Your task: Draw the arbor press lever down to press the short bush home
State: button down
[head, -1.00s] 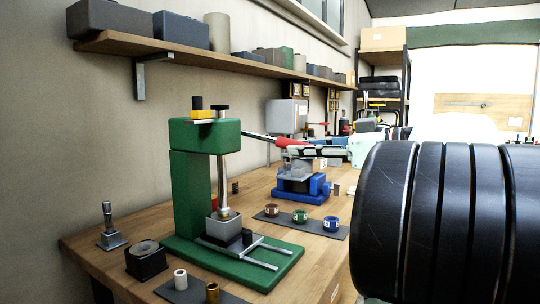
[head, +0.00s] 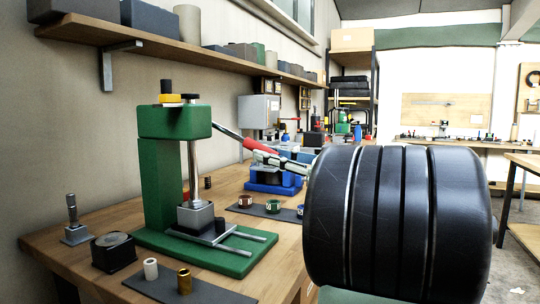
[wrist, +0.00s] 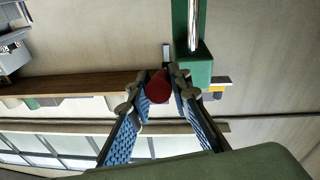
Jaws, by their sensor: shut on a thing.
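The green arbor press (head: 158,190) stands on the bench at left in the head view. Its lever (head: 226,132) slopes down to the right from the press head to a red grip (head: 255,145). My gripper (head: 268,156) is shut on this grip. In the wrist view both fingers flank the red grip end (wrist: 158,86). The steel ram (head: 193,165) points down into a grey block (head: 195,217) on the press base. I cannot make out a bush between ram and block. A white bush (head: 150,268) and a brass bush (head: 184,281) stand on a dark mat in front.
A blue vise (head: 272,180) stands behind my gripper. Several coloured rings (head: 272,206) sit on a dark mat right of the press. A black round holder (head: 113,252) and a small stand (head: 74,225) are at left. A shelf (head: 100,40) runs above. My dark arm link hides the right.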

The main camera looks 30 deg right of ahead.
jog(key=shift+w+a+f, duration=0.1)
jog(key=shift+a+f, duration=0.05)
jog(key=shift+f, duration=0.35)
jog(key=c, duration=1.9)
grip_release()
jog(key=shift+w, duration=0.1)
jog(key=shift+o, duration=0.7)
jog(key=shift+r, duration=0.2)
jog(key=v, duration=1.2)
